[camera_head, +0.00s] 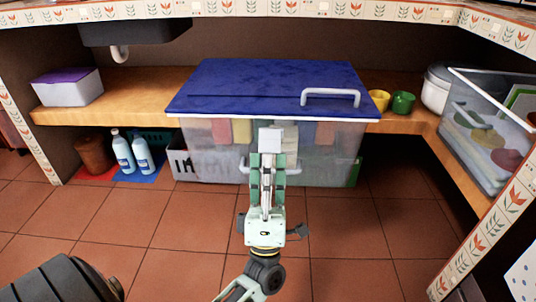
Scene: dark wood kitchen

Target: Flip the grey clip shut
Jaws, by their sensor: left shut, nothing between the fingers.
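A large clear box (206,146) with a dark blue lid (262,80) stands in the middle, its lid lying on top. The pale grey clip (270,139) is at the middle of the box's front, just below the lid's front edge. I cannot tell its exact tilt or whether it is latched. My left gripper (267,158) reaches up from below in front of the box. Its fingers are shut and empty, with the tips right at the clip's lower edge. I cannot tell if they touch it. My right gripper is not in view.
A white handle (331,97) stands on the lid at right. A yellow cup (379,101) and a green cup (403,103) are on the wooden shelf to the right. Blue bottles (142,154) stand at lower left. A clear bin (485,140) stands at far right. The tiled floor (365,240) in front is free.

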